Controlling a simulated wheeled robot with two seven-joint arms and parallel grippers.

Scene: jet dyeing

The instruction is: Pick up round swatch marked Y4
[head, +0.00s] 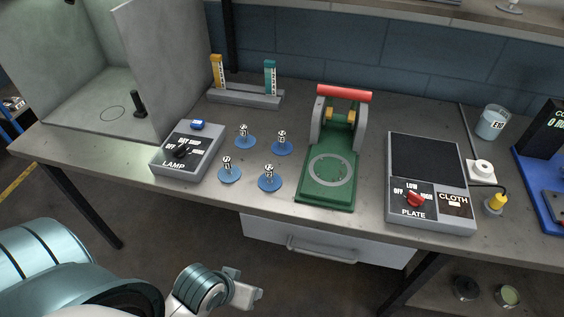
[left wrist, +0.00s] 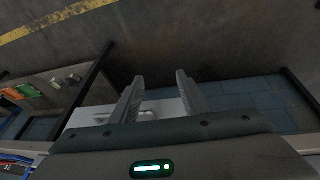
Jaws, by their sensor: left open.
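Several round blue swatches, each with an upright white labelled knob, stand on the grey table: back left (head: 245,142), back right (head: 282,149), front left (head: 229,176) and front right (head: 269,184). The knob labels are too small for me to tell surely which is Y4. My left gripper (head: 247,284) is below and in front of the table edge, well apart from the swatches. In the left wrist view its two fingers (left wrist: 160,77) are spread and empty. No swatch shows in that view. My right gripper is not in view.
The lamp box (head: 187,152) stands left of the swatches. A green press (head: 327,180) with a red handle stands right, then the hot plate (head: 429,182). A rack with yellow and teal strips (head: 245,97) is behind. A drawer (head: 325,241) hangs under the table edge.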

